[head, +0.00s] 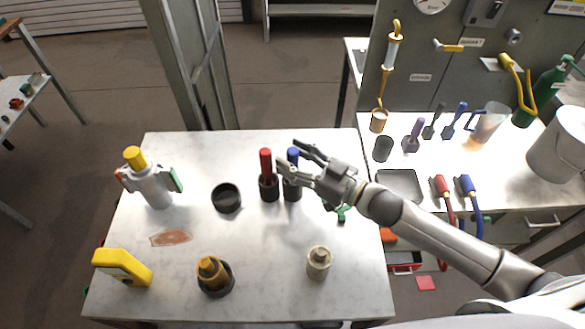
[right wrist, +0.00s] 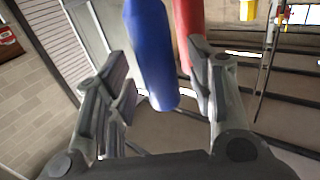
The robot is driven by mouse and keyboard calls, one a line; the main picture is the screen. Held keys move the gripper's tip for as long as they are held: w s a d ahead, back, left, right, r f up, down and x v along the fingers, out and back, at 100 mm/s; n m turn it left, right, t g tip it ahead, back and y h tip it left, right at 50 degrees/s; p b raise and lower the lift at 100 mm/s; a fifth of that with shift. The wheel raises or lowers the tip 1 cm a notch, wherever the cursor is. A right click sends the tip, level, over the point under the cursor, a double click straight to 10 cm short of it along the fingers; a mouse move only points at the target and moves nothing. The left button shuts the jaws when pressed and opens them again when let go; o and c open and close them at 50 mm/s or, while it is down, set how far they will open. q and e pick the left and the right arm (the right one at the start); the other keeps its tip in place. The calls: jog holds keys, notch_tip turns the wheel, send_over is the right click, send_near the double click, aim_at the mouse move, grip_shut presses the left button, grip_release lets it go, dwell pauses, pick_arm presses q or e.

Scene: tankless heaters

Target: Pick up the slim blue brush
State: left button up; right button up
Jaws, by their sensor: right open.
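The slim blue brush (head: 292,155) stands upright with its lower end in a dark cup on the near table. My right gripper (head: 289,158) reaches it from the right, its two fingers open at the height of the blue handle. In the right wrist view the blue brush (right wrist: 150,50) shows between the open fingers (right wrist: 160,72), with visible gaps on both sides. I cannot tell how deep it lies between them. My left gripper is not in view.
A red brush (head: 266,162) in a dark cup stands close to the left of the blue one; its red handle (right wrist: 187,30) shows near the right finger. An empty dark cup (head: 227,198), a pale bottle (head: 318,262) and a yellow meter (head: 122,267) share the table (head: 260,245).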

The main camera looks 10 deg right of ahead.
jog(key=shift+w+a, duration=0.2)
jog(key=shift+c, duration=0.2)
grip_shut()
